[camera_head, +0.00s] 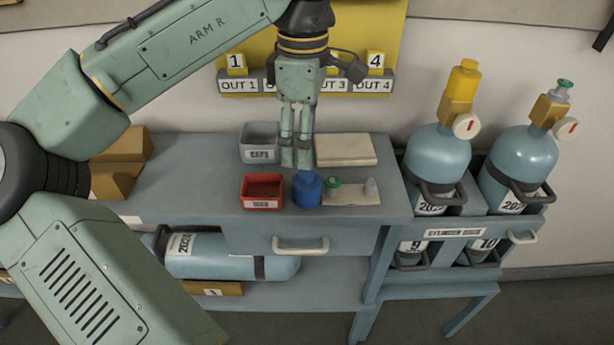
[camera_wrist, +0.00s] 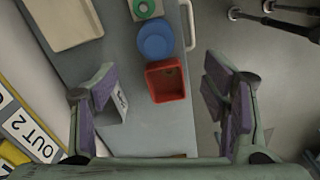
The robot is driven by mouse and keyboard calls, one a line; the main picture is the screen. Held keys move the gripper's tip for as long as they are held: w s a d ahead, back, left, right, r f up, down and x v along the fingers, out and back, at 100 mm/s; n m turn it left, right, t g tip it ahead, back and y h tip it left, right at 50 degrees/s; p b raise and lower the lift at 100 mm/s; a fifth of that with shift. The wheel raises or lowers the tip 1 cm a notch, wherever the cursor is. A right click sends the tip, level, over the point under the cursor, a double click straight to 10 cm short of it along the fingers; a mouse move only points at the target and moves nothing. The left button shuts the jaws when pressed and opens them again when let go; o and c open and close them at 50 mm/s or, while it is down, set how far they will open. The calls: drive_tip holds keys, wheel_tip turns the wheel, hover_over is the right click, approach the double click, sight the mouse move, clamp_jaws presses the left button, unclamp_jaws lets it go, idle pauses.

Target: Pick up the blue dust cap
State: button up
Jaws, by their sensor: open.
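The blue dust cap (camera_head: 307,190) stands on the grey-blue bench top near its front edge, just right of a small red tray. In the wrist view the blue cap (camera_wrist: 155,41) shows as a round disc beyond the red tray, ahead of the fingers. My gripper (camera_head: 297,158) points down above the bench, behind the cap in the head view. Its two fingers stand wide apart in the wrist view (camera_wrist: 165,98), with nothing between them touching. The gripper is open and empty.
The red tray (camera_head: 262,204) sits left of the cap. A green ring (camera_head: 333,182) lies close on its right, on a pale pad (camera_head: 352,194). The grey CAPS bin (camera_head: 258,155) and a cream slab (camera_head: 346,149) stand behind. Cylinders (camera_head: 438,160) stand at right.

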sight(309, 174)
wheel_tip(309, 174, down, 4)
drive_tip(key=shift+r, duration=0.2)
drive_tip(key=shift+w+d+f+p, duration=0.15)
drive_tip(key=shift+f+p, duration=0.15)
drive_tip(key=shift+f, duration=0.6)
drive_tip(key=shift+s+d+f+p, duration=0.1)
drive_tip(key=shift+d+f+p, duration=0.15)
drive_tip(key=shift+f, duration=0.7)
drive_tip(key=shift+w+d+f+p, duration=0.1)
drive_tip(key=shift+f+p, duration=0.2)
drive_tip(key=shift+f, duration=0.6)
drive_tip(key=shift+c, duration=0.2)
drive_tip(key=c, duration=0.8)
